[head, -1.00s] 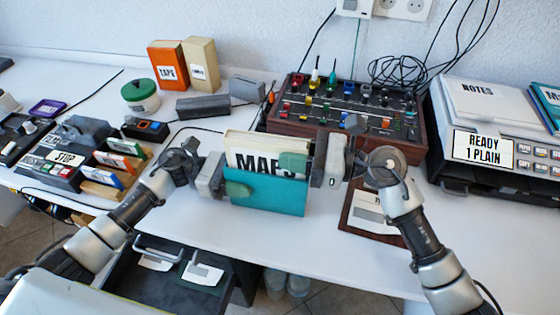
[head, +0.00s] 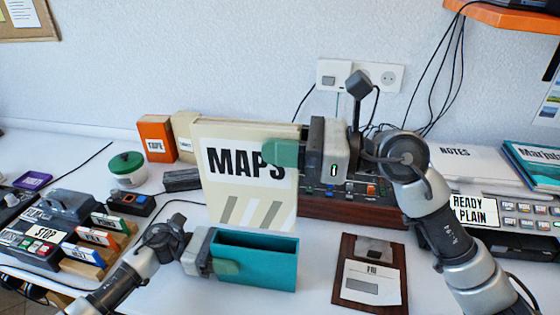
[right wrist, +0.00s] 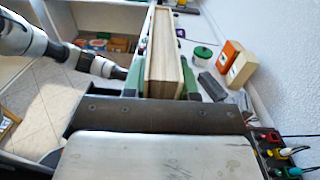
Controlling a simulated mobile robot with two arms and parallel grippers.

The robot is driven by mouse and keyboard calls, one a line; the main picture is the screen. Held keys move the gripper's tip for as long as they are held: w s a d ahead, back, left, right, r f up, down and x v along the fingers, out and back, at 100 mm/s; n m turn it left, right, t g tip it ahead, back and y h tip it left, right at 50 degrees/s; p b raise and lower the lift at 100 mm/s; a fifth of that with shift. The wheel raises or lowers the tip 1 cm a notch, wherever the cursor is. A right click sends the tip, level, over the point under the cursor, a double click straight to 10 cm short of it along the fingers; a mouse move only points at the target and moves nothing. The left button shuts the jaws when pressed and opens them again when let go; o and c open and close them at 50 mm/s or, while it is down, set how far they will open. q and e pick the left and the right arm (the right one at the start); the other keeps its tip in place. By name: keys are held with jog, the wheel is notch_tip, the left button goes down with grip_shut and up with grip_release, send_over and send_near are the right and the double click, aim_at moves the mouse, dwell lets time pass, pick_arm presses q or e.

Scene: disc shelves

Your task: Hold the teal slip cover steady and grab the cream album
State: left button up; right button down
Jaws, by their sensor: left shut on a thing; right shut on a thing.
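The cream album (head: 246,193), marked MAPS with grey stripes below, is held upright in the head view, clear above the slip cover. My right gripper (head: 290,153) is shut on its right edge. In the right wrist view the album (right wrist: 163,60) stands edge-on between green finger pads. The teal slip cover (head: 262,271) stands below the album, its open top facing up and empty. My left gripper (head: 222,267) is shut on the slip cover's left side. Its far finger is hidden.
A mixer with knobs (head: 345,208) stands behind the right gripper. A brown panel with a white label (head: 370,290) lies right of the slip cover. Orange (head: 156,138) and cream boxes, a green-lidded jar (head: 127,168) and a STOP device (head: 42,248) are left.

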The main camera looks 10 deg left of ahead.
pick_arm(q)
jog(key=o, duration=1)
